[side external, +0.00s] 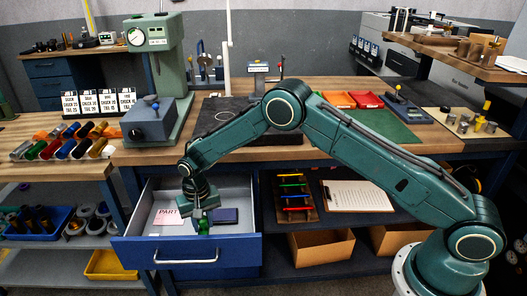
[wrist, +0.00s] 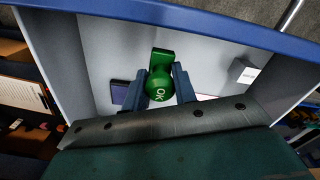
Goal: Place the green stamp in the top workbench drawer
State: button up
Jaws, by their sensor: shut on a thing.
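The green stamp (wrist: 159,84) has a round head with "OK" on it and sits between the fingers of my gripper (wrist: 160,85) in the wrist view. My gripper is shut on it. In the side view my gripper (side external: 201,218) points down inside the open blue drawer (side external: 215,252), near its front, and the stamp (side external: 203,228) shows below the fingers. I cannot tell whether the stamp touches the drawer floor.
In the drawer lie a paper marked "PART" (side external: 168,217) and a dark blue flat box (side external: 225,215) close beside my gripper. A small white box (wrist: 243,72) is at the drawer's side. A clipboard (side external: 357,195) and cardboard boxes (side external: 321,248) are on shelves to the right.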

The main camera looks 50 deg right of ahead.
aim_at(204, 229)
jog(key=shift+f, duration=0.85)
jog(key=shift+f, duration=0.1)
jog(key=shift+f, duration=2.05)
jog(key=shift+f, duration=0.1)
jog(key=o, duration=1)
jog(key=shift+c, duration=0.2)
notch_tip(204, 229, up, 11)
jog(key=shift+r, duration=0.6)
